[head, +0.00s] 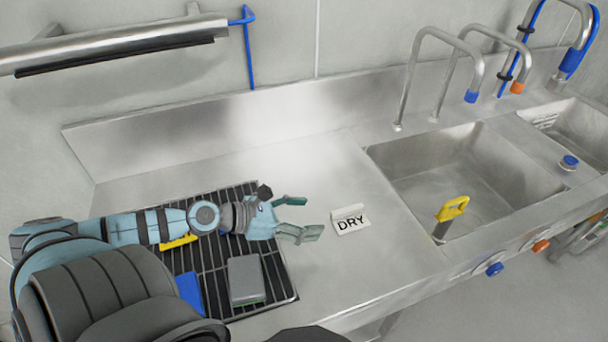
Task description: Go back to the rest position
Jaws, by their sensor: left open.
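My left arm reaches in from the left, low over a black slatted drying rack (208,272) on the steel counter. My left gripper (298,218) is open, with its green fingers pointing right and nothing between them. Its fingertips lie past the rack's right edge, to the left of a white DRY sign (350,219). My right gripper is not in view.
On the rack are a grey box-shaped item (245,281), a blue item (189,292) and a yellow item (178,242), partly hidden by my arm. A sink (465,180) holds a yellow-handled tool (452,209). Taps (476,75) rise behind it.

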